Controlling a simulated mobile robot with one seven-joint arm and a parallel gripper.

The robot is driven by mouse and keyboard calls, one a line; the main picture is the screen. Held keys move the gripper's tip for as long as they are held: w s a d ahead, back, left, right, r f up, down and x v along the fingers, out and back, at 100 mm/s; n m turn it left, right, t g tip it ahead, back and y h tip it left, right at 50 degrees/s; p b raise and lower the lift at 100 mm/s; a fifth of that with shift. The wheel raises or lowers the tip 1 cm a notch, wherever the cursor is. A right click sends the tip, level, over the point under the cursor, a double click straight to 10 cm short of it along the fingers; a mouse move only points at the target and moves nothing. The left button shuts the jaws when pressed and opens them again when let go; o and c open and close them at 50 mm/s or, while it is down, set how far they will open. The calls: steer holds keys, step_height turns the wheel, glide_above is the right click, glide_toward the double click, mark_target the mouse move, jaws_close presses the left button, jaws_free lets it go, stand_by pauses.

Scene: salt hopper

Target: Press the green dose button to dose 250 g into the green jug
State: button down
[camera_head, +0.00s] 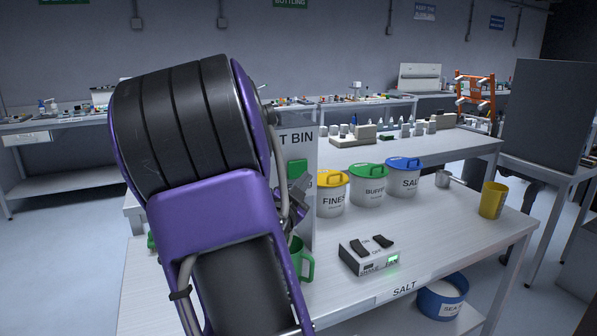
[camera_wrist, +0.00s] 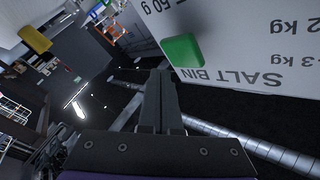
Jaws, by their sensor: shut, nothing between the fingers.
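The green dose button (camera_wrist: 183,50) is a raised block on the white salt bin panel (camera_wrist: 235,45), which appears upside down in the wrist view. My gripper (camera_wrist: 161,75) is shut and empty, its fingertips just beside the button's lower left in the picture. A small gap shows between them, but I cannot tell the depth. In the head view, my arm covers much of the bin (camera_head: 302,150), and a green patch that looks like the button (camera_head: 300,178) shows beside it. The green jug (camera_head: 305,262) stands below on the table, partly hidden by my arm.
On the table (camera_head: 440,225) are lidded tubs, yellow (camera_head: 331,198), green (camera_head: 368,190) and blue (camera_head: 403,182). A switch box (camera_head: 368,258) with a lit green display stands in front.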

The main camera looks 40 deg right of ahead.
steer(key=s, duration=0.1)
steer(key=s+a, duration=0.1)
steer(key=s, duration=0.1)
steer(key=shift+s+a, duration=0.1)
steer(key=shift+s, duration=0.1)
steer(key=shift+f, duration=0.1)
stand_by(2.4)
